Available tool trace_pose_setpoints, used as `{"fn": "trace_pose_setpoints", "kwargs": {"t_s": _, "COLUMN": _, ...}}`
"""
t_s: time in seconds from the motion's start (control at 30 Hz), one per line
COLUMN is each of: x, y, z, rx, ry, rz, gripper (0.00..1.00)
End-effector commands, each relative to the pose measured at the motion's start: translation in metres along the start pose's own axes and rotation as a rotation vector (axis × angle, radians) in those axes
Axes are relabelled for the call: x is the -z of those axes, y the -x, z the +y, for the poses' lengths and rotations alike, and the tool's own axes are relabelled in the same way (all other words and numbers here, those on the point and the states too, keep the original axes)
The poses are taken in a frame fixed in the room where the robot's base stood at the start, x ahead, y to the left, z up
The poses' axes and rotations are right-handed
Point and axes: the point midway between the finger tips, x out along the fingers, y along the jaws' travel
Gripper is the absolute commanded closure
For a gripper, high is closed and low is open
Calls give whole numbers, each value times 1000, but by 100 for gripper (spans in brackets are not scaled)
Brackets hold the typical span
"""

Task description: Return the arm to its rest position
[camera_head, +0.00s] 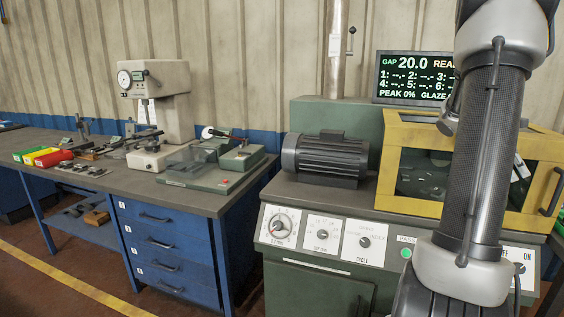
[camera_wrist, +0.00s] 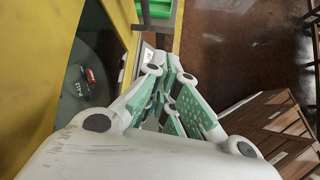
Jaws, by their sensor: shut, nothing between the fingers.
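My arm (camera_head: 490,150) rises in front of the machine at the right of the head view, a dark ribbed link between pale joints. It hides part of the yellow-framed guard (camera_head: 410,130), the display and the control panel. My gripper (camera_wrist: 172,78) shows in the wrist view, with white links and green pads. Its fingers are closed together with nothing between them. It is beside the yellow frame (camera_wrist: 112,15), apart from the floor below. The gripper cannot be made out in the head view.
The machine carries a motor (camera_head: 325,157) and a display (camera_head: 415,78). A blue workbench (camera_head: 165,250) with a gauge and small bins stands at left. In the wrist view, wooden crates (camera_wrist: 272,118) are at right, a green tray (camera_wrist: 160,12) is at the top, and open floor (camera_wrist: 235,45) lies between.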

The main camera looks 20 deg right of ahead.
Motion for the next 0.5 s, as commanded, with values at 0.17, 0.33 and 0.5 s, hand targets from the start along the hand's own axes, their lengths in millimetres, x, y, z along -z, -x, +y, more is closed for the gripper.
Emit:
{"fn": "trace_pose_setpoints", "kwargs": {"t_s": 0.17, "x": 36, "y": 12, "z": -77, "rx": 161, "ry": -462, "rz": 118, "gripper": 100}}
{"fn": "trace_pose_setpoints", "kwargs": {"t_s": 0.33, "x": 83, "y": 73, "z": -138, "rx": 254, "ry": -806, "rz": 248, "gripper": 100}}
{"fn": "trace_pose_setpoints", "kwargs": {"t_s": 0.5, "x": 134, "y": 145, "z": -207, "rx": 350, "ry": -1035, "rz": 428, "gripper": 100}}
